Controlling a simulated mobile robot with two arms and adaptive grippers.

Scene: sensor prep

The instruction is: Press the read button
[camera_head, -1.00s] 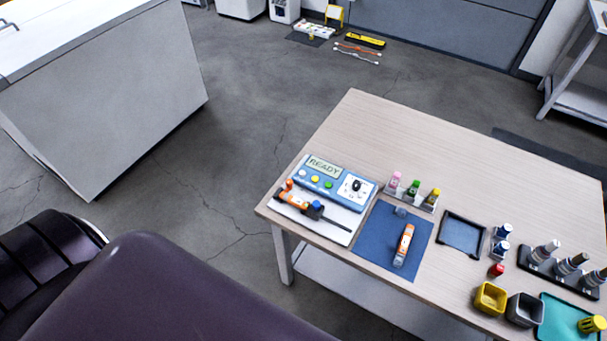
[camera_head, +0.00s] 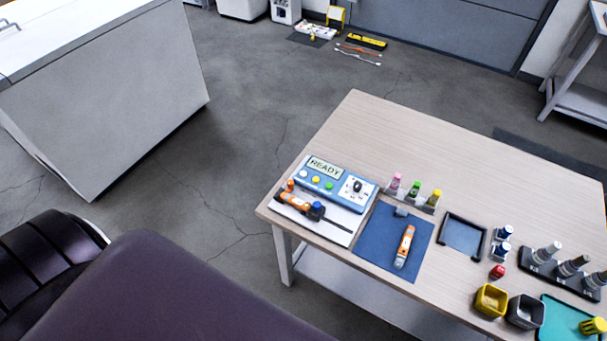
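A blue and white meter (camera_head: 336,184) sits on the left end of the wooden table. Its display (camera_head: 324,167) reads READY. Below the display is a row of buttons: a white one (camera_head: 304,174), a yellow one (camera_head: 316,179) and a green one (camera_head: 329,185). Their labels are too small to read. A dark dial (camera_head: 357,186) is at the meter's right side. An orange and black probe (camera_head: 300,203) lies on the white mat in front of the meter. Neither of my grippers is in view.
A blue mat (camera_head: 378,241) holds an orange and white handheld device (camera_head: 404,247). Small capped bottles (camera_head: 413,191) stand in a rack behind it. A black-rimmed tray (camera_head: 480,253), yellow cup (camera_head: 490,300) and dark cup (camera_head: 525,311) are further right. The table's back is clear.

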